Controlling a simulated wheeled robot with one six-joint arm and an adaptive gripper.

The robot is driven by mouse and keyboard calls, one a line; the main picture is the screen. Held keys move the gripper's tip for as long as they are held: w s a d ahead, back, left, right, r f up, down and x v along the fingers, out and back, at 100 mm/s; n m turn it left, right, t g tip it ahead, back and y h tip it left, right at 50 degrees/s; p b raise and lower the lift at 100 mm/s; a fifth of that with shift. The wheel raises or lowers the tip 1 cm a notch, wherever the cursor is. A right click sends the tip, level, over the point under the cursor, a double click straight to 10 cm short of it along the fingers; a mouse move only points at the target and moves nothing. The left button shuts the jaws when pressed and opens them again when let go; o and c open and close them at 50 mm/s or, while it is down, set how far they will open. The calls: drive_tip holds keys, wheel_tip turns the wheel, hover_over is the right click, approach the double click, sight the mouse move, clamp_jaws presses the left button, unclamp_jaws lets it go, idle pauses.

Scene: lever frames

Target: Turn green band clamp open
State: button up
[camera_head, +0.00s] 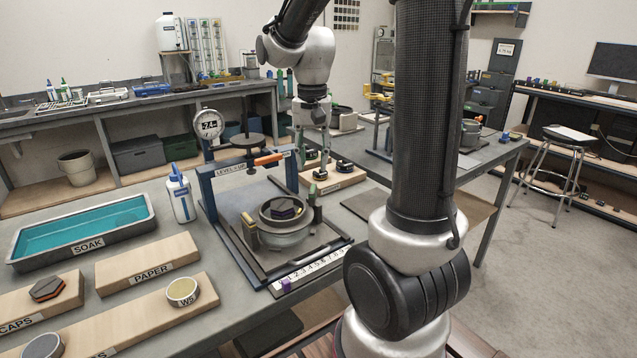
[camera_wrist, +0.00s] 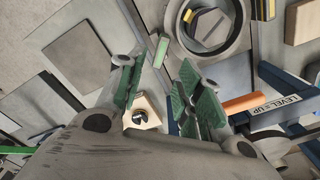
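The green band clamp (camera_head: 314,197) stands upright at the right side of the round pot (camera_head: 285,232) on the press base. In the wrist view the green clamp (camera_wrist: 160,50) is a narrow green-topped block beside the pot's ring (camera_wrist: 238,38). A yellow clamp (camera_head: 249,230) stands at the ring's left side; it also shows in the wrist view (camera_wrist: 188,15). My gripper (camera_head: 313,150) is above and behind the green clamp, apart from it. In the wrist view my gripper's green-padded fingers (camera_wrist: 162,72) are spread and empty, with the green clamp just beyond their tips.
A blue press frame labelled LEVEL=UP (camera_head: 238,172) with an orange handle (camera_head: 269,159) rises beside the pot. A wooden block with black knobs (camera_head: 333,181) sits behind. A SOAK tray (camera_head: 85,232) and a white bottle (camera_head: 181,195) stand left. My arm hides the right table area.

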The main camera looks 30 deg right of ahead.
sight(313, 188)
wheel_tip(313, 188, down, 8)
drive_tip(key=shift+r, duration=0.15)
idle(0.3)
clamp_jaws()
